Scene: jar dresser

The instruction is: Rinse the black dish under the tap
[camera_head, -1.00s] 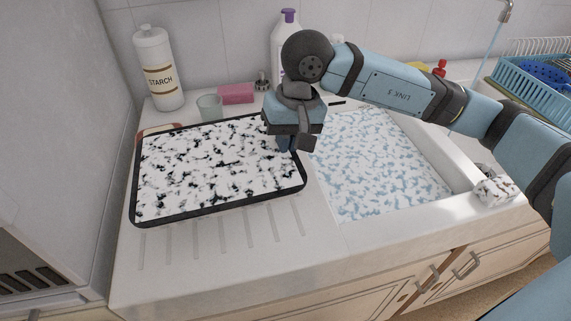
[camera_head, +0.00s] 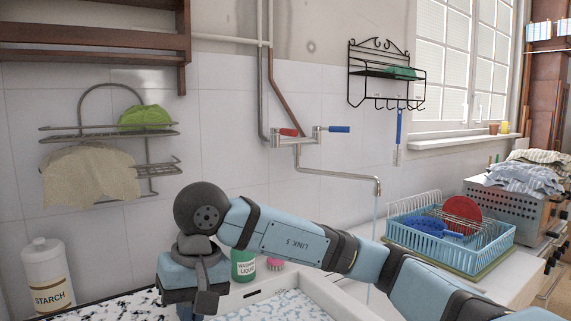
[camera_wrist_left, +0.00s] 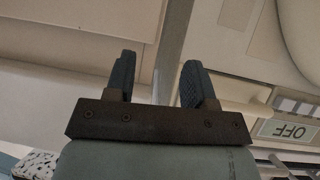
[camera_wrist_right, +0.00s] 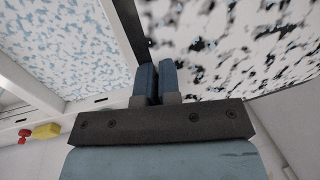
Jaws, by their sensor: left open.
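The black dish (camera_head: 120,306), a flat tray with a black rim, shows at the lower left of the head view, mostly cut off. White foam with dark patches covers it; it also shows in the right wrist view (camera_wrist_right: 222,45). My right gripper (camera_wrist_right: 157,70) is closed at the dish's rim, which runs in between its fingers. In the head view its fingers (camera_head: 187,311) are partly cut off. The tap (camera_head: 335,174) on the back wall runs a thin stream of water (camera_head: 375,212). My left gripper (camera_wrist_left: 157,75) is open and empty, near a panel marked OFF.
The foamy sink (camera_head: 280,308) lies right of the dish. A starch bottle (camera_head: 48,275) stands at the left, and a green washing liquid bottle (camera_head: 244,265) behind the sink. A blue dish rack (camera_head: 440,245) stands right of the tap.

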